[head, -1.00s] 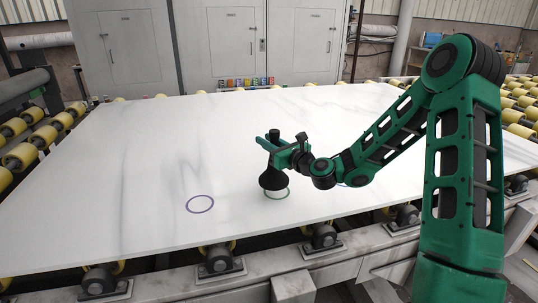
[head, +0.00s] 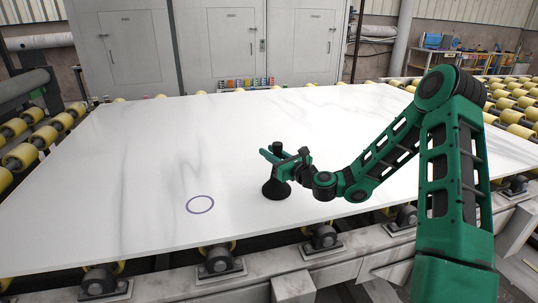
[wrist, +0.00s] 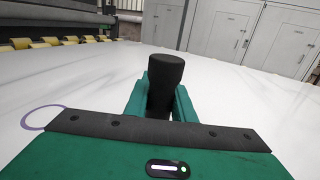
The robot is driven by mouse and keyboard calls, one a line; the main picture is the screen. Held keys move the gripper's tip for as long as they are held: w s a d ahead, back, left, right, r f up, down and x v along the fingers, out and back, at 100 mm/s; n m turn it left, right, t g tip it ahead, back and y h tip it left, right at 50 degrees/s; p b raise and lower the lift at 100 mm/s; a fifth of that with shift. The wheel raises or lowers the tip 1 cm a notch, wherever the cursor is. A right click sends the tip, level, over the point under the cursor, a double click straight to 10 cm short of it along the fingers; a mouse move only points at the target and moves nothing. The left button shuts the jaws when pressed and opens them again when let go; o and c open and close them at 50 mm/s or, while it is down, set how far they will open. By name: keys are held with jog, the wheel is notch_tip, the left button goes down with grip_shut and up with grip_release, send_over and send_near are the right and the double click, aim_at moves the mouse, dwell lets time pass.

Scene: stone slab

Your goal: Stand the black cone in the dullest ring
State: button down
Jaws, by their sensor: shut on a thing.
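The black cone (head: 276,190) is upright at the middle of the white slab near its front, its base appearing to rest on the slab. My gripper (head: 277,153) is shut on the cone's narrow upper part. The wrist view shows the cone's dark top (wrist: 165,75) between the green fingers. A purple ring (head: 200,204) lies flat and empty to the left; its edge also shows in the wrist view (wrist: 40,118). No other ring shows now; the spot under the cone is covered by its base.
The white slab (head: 150,150) is otherwise clear around the cone and to the left. It lies on a frame with rollers (head: 220,258) along its front edge. Grey cabinets (head: 230,45) and several small coloured items (head: 245,82) stand beyond its back edge.

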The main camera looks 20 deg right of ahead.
jog(key=c, duration=1.5)
grip_release()
jog(key=shift+f, duration=0.1)
jog(key=v, duration=1.2)
jog(key=s+a+f+n+g, duration=0.2)
jog(key=s+n+g, duration=0.1)
jog(key=n, duration=0.2)
jog(key=s+a+f+n+g+y, duration=0.1)
jog(key=s+a+f+n+g, duration=0.1)
jog(key=n, duration=0.3)
jog(key=s+a+f+n+g+y, duration=0.1)
jog(key=s+a+f+n+g, duration=0.2)
jog(key=n, duration=0.3)
jog(key=shift+s+g, duration=0.4)
jog(key=shift+s, duration=0.4)
jog(key=s+d+r+n+g+h, duration=0.2)
jog(key=s+d+n+g+h, duration=0.5)
jog(key=s+d, duration=0.85)
jog(key=s+d+r, duration=0.1)
jog(key=s+r, duration=0.1)
jog(key=s, duration=0.3)
jog(key=s+d+r+n+h, duration=0.1)
jog(key=s+d+r, duration=0.1)
jog(key=s, duration=0.3)
jog(key=s+d+r+n, duration=0.1)
jog(key=s+r, duration=0.2)
jog(key=s, duration=0.2)
jog(key=shift+s+d+r+g+h, duration=0.1)
jog(key=shift+d+r+g+h, duration=0.05)
jog(key=shift+d+g+h, duration=0.2)
